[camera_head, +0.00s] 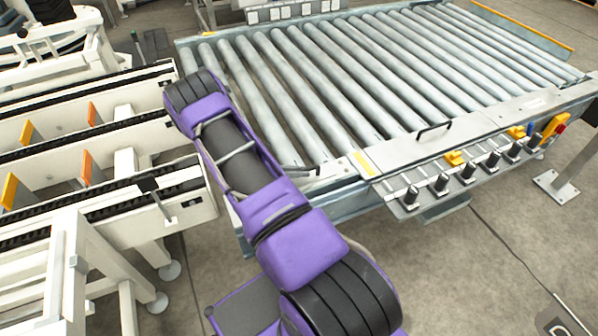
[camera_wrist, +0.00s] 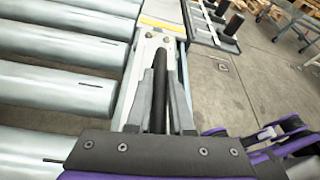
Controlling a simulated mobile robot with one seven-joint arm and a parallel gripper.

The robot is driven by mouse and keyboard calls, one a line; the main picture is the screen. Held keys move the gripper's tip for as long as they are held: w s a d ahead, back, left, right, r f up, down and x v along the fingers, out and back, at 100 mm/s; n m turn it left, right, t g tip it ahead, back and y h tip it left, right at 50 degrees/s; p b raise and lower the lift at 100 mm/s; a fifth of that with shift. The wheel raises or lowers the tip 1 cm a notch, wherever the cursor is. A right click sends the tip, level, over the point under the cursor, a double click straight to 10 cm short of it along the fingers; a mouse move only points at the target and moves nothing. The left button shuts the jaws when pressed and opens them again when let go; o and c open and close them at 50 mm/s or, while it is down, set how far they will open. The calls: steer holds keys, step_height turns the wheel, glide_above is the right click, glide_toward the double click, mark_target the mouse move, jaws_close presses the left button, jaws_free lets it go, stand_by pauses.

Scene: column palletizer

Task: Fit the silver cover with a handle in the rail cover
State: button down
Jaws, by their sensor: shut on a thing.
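My gripper (camera_wrist: 161,72) is shut on a black bar handle (camera_wrist: 160,82), which stands between its two grey fingers in the wrist view. Under it is a narrow silver cover (camera_wrist: 146,50) along the rail beside the rollers. I cannot tell whether this cover sits flush. In the head view its bright end (camera_head: 329,171) shows beside my purple arm, which hides the rest and most of my gripper. The rail cover (camera_head: 462,124) runs along the conveyor's near edge to the right, with a black handle (camera_head: 433,130) on it. A yellow stripe (camera_head: 364,164) marks its left end.
The roller conveyor (camera_head: 330,75) fills the upper middle. Black knobs and yellow fittings (camera_head: 454,158) stick out along its near edge. White chain conveyors (camera_head: 95,165) stand at the left, close to my arm. The floor (camera_head: 480,245) at the lower right is mostly clear.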

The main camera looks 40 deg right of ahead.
steer(key=c, duration=0.7)
jaws_free()
steer(key=shift+f, duration=0.1)
steer(key=v, duration=1.7)
steer(key=shift+w+a+r+p, duration=0.1)
steer(key=shift+a+r+p, duration=0.1)
steer(key=shift+p, duration=0.1)
steer(key=shift+d, duration=0.1)
